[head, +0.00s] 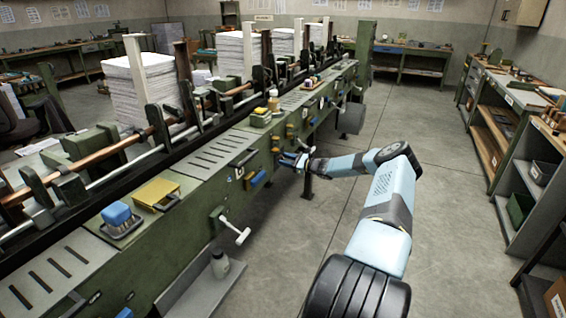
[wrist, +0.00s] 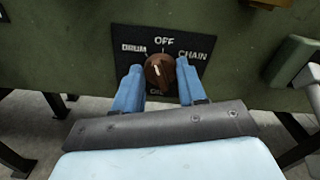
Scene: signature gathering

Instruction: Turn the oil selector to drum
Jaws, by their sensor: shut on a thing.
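The oil selector knob (wrist: 157,73) is a round brown knob on a black plate (wrist: 189,73) fixed to the green machine side. The plate reads DRUM at upper left, OFF at the top and CHAIN at upper right; the lower lettering is partly hidden. The knob's white mark points up and slightly left, between DRUM and OFF. My gripper (wrist: 159,78) has a blue finger on each side of the knob and is shut on it. In the head view my gripper (head: 295,161) is at the machine's side, and the knob is hard to make out there.
The long green machine (head: 190,222) runs along the left with levers and handles on its side. A T-shaped handle (head: 238,233) sticks out nearer me. A pale lever (wrist: 306,76) is right of the plate. Open floor (head: 420,125) lies to the right, before shelves (head: 500,130).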

